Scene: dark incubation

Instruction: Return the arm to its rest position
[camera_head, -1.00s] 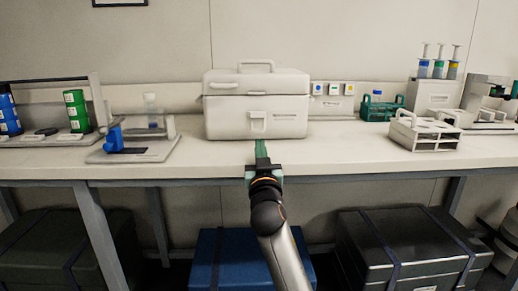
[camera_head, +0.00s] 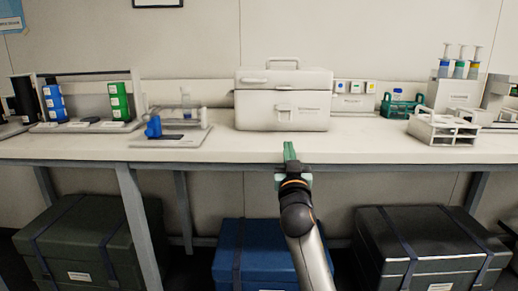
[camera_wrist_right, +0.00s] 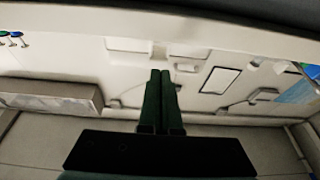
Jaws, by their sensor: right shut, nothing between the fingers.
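My right gripper (camera_head: 289,152) is in the middle of the head view, in front of the bench's front edge. Its green fingers are together with nothing between them. They also show shut in the right wrist view (camera_wrist_right: 160,100). A white lidded box (camera_head: 283,100) with a top handle stands closed on the bench behind the gripper, apart from it. My left gripper is not in the head view.
The white bench (camera_head: 230,146) runs across the view. A clear stand with a blue clamp (camera_head: 172,130) is left of the box. A white rack (camera_head: 443,128) and a green rack (camera_head: 402,104) are right. Dark crates (camera_head: 85,240) and a blue crate (camera_head: 258,255) sit below.

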